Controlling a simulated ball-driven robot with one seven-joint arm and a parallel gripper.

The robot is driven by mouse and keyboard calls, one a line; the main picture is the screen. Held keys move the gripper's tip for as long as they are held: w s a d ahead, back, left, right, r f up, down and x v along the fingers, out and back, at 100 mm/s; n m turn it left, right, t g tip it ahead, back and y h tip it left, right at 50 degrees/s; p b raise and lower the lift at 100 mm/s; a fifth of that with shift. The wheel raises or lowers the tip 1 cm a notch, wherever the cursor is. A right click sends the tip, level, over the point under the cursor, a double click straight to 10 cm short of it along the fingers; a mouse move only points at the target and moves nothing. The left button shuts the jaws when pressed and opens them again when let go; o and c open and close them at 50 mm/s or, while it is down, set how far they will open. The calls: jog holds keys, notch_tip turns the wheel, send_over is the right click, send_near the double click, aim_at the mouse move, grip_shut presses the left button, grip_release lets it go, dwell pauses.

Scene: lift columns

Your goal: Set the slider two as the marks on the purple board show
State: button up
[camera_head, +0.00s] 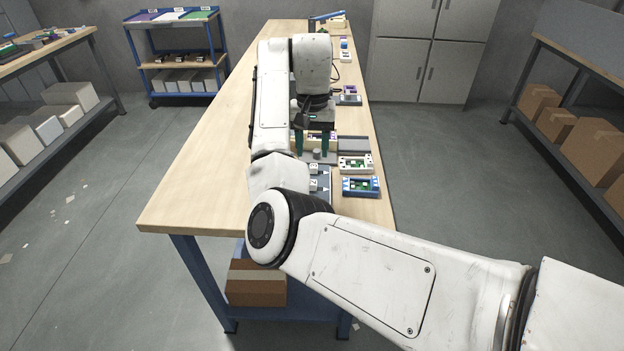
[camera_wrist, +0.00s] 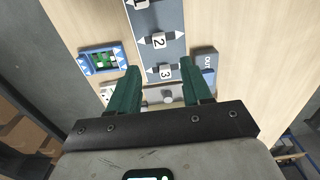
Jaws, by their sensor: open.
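A dark grey slider panel (camera_wrist: 171,52) shows in the wrist view, with white numbered sliders and arrow marks. Slider two (camera_wrist: 158,40) lies beyond my fingertips in that view; slider three (camera_wrist: 165,72) lies between the fingers in the picture. My gripper (camera_wrist: 159,67) has two green fingers spread apart with nothing held. In the head view my gripper (camera_head: 312,151) points down over the table, above the far part of the panel (camera_head: 322,197). Purple patches show behind the gripper (camera_head: 322,133), but I cannot tell whether they are the purple board. No marks are readable.
A blue tray with a green circuit board (camera_head: 361,187) and a white one (camera_head: 355,164) stand right of the panel. A blue-grey block (camera_wrist: 204,62) sits beside the panel in the wrist view. The wooden table (camera_head: 200,170) is bare on its left side.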

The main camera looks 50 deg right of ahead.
aim_at(312, 182)
notch_tip(312, 182, down, 10)
jog(key=shift+f, duration=0.1)
dwell(0.4)
grip_shut()
dwell(0.3)
